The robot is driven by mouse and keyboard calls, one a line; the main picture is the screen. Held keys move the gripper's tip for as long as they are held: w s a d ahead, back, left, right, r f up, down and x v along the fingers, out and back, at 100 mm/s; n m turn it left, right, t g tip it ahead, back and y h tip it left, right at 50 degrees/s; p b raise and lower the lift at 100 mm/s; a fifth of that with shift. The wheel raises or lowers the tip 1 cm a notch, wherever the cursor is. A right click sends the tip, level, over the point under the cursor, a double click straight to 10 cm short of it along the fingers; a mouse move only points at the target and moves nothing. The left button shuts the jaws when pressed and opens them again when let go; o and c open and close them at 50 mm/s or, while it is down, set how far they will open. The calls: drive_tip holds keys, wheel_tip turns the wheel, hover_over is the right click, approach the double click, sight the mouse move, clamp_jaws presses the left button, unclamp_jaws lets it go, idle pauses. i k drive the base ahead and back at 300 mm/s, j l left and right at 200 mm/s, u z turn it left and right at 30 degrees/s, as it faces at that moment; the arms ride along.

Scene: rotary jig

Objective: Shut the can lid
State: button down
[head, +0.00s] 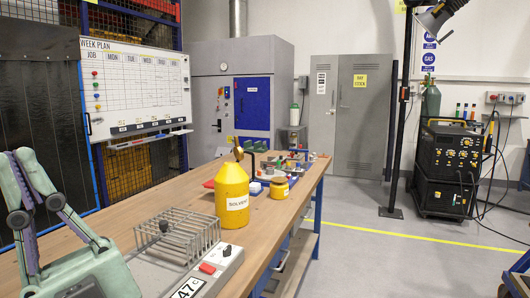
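The yellow can (232,198) stands upright on the wooden workbench, near the middle of the head view. It has a white label reading "SOLVENT". A small brownish, dark piece that looks like its lid (238,150) stands up at the top of the can, tilted rather than lying flat over it. The can's mouth cannot be made out at this size.
On the workbench (150,213), a grey wire rack (178,236) and a control box with a red switch (207,268) stand before the can. A small yellow jar (279,189) is behind it. A grey-green jointed device (85,272) fills the lower left.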

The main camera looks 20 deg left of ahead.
sight(238, 153)
drive_tip(key=i+l+u, duration=0.1)
drive_tip(key=i, duration=0.4)
drive_tip(key=i+l+u, duration=0.1)
drive_tip(key=i, duration=0.4)
drive_tip(key=i+l+u, duration=0.1)
drive_tip(key=i, duration=0.35)
drive_tip(key=i+l+u, duration=0.15)
drive_tip(key=i, duration=0.35)
drive_tip(key=i+l+u, duration=0.1)
drive_tip(key=i+l, duration=0.25)
drive_tip(key=i+j+u, duration=0.1)
drive_tip(key=i+j, duration=0.15)
